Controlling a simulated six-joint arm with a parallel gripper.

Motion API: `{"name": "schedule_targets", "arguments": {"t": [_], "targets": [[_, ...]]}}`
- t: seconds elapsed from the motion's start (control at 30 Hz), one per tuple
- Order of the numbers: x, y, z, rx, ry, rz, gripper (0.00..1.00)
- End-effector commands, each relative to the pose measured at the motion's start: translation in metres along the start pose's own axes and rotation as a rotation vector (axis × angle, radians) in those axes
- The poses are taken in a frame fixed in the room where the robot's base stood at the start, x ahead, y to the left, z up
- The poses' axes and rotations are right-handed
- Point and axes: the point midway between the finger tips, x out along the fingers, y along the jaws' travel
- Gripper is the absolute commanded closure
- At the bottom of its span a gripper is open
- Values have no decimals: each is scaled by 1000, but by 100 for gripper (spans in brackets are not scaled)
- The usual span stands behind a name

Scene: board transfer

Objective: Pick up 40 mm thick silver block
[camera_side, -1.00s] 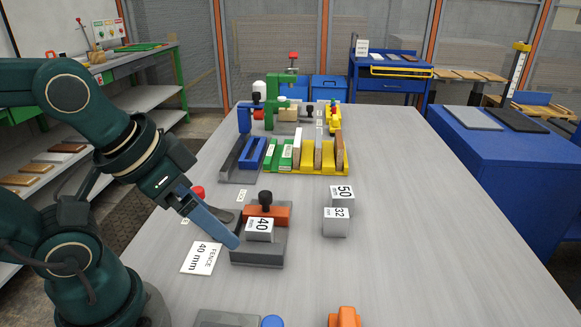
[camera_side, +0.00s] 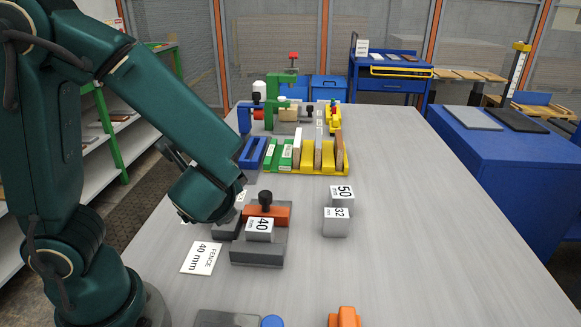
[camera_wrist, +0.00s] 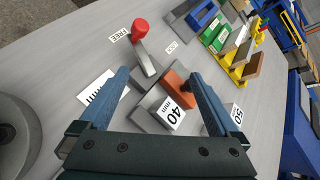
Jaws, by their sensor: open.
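The silver block marked 40 (camera_side: 260,231) sits on a dark grey fixture base (camera_side: 257,256), against an orange piece (camera_side: 281,214) with a black knob. In the wrist view the 40 block (camera_wrist: 170,115) shows between my gripper's two blue fingers. My gripper (camera_wrist: 163,82) is open and empty, with the fingers spread wide to either side of the block. I cannot tell its height above the block. In the side view the fingers are hidden behind my arm.
Blocks marked 50 (camera_side: 342,193) and 32 (camera_side: 336,222) stand right of the fixture. A card reading FENCE 40 mm (camera_side: 202,258) lies at its left. A red-knobbed lever (camera_wrist: 140,30) rises beside the fixture. Yellow racks (camera_side: 327,160) with boards stand behind. The table's right side is clear.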

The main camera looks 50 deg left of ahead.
Motion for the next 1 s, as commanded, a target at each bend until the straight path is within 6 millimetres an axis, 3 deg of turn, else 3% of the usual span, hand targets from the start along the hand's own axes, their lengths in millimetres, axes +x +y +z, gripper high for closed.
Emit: {"name": "schedule_targets", "arguments": {"t": [0.03, 0.2, 0.4, 0.57, 1.0], "targets": [[2, -7, -12, 131, -21, -50, 3], [3, -24, -51, 464, -72, -202, 3], [1, -17, -80, 642, -89, -260, 3], [3, -16, -85, 668, -89, -271, 3], [46, -28, -84, 664, -87, -269, 3]]}}
